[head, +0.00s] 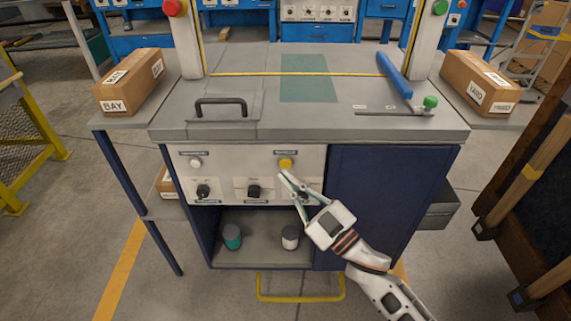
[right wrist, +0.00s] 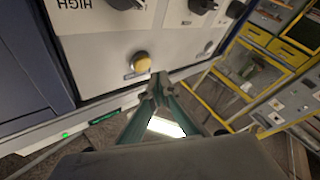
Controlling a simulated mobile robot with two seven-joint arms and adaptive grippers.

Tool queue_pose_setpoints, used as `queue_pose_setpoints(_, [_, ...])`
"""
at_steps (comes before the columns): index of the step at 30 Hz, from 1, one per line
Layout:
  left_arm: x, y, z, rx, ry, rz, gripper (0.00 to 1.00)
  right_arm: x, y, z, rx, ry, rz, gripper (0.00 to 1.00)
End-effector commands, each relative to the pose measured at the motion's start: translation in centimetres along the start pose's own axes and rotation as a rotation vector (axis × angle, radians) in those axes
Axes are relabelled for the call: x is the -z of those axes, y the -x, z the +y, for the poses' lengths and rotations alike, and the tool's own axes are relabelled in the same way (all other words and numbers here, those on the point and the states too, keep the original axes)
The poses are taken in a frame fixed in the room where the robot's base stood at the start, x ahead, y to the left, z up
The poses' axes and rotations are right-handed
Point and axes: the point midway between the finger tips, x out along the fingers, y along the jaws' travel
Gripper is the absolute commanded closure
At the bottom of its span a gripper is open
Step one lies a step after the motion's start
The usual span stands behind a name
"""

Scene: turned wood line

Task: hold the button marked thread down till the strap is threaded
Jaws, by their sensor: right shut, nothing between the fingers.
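A yellow button (head: 286,164) sits at the upper right of the light control panel on the blue machine's front. Its label is too small to read. It also shows in the right wrist view (right wrist: 141,62), just beyond the fingertips. A white button (head: 195,163) is at the panel's upper left. My right gripper (head: 283,174) is shut and empty, its tips just below the yellow button in the head view. In the right wrist view the tips (right wrist: 158,78) look close to the button; I cannot tell whether they touch it. The strap cannot be made out. My left gripper is out of view.
Black knobs (head: 253,191) line the panel below the buttons. A black handle (head: 220,105) and a blue bar (head: 394,75) are on the machine top. Boxes (head: 130,82) stand on the side shelves. Two small containers (head: 290,237) stand in the open bay below.

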Motion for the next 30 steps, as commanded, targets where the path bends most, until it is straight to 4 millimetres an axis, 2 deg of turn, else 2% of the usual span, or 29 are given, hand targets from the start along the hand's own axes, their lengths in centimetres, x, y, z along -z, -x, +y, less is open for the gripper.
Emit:
queue_pose_setpoints(1, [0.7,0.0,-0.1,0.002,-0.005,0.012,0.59,0.7,0.2,0.0,-0.001,0.002,0.004,1.00])
queue_pose_setpoints(12, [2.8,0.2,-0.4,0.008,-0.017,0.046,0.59,2.2,2.4,-1.6,-0.001,0.002,0.005,1.00])
queue_pose_setpoints(30, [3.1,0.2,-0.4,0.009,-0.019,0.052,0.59,2.6,2.5,-1.6,-0.002,0.005,0.007,1.00])
